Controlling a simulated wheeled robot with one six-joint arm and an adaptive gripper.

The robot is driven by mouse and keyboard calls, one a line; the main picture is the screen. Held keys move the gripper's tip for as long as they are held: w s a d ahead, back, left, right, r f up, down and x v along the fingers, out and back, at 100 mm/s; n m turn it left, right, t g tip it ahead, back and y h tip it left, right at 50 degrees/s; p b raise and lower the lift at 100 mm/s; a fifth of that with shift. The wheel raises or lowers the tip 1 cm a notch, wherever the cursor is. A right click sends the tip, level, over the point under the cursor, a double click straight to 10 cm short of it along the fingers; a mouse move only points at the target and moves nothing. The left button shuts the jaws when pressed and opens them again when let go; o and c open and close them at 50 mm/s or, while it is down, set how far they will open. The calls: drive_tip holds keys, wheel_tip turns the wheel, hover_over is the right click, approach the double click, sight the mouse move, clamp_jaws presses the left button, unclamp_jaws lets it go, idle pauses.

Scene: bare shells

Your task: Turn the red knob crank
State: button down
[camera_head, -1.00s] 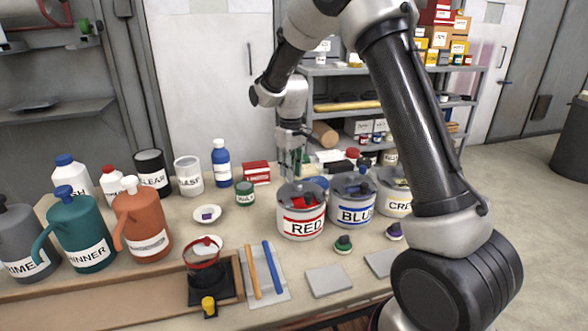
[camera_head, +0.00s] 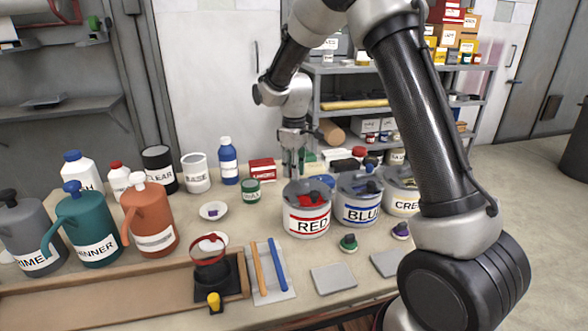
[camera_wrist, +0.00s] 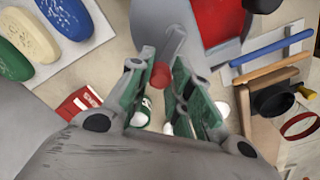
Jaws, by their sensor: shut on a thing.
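The can labelled RED (camera_head: 306,224) stands on the bench, with red paint in its open top. In the wrist view its grey rim and red inside (camera_wrist: 215,18) show at the top. A grey crank arm (camera_wrist: 173,40) reaches from it, with a small red knob (camera_wrist: 160,75) at its end. My gripper (camera_wrist: 172,82) has its green-padded fingers on either side of the red knob, shut on it. In the head view my gripper (camera_head: 293,168) points down just behind the RED can. The knob itself is hard to make out there.
Cans labelled BLUE (camera_head: 358,212) and CREAM (camera_head: 405,204) stand close on the right. A green jar (camera_head: 251,192) and a red box (camera_head: 262,170) are left of the gripper. Jugs, a wooden tray (camera_head: 120,290) and two sticks lie to the left and front.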

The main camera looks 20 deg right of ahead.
drive_tip(key=c, duration=1.3)
unclamp_jaws()
drive_tip(key=shift+r, duration=0.1)
wheel_tip(320, 180, up, 12)
drive_tip(key=shift+f, duration=0.1)
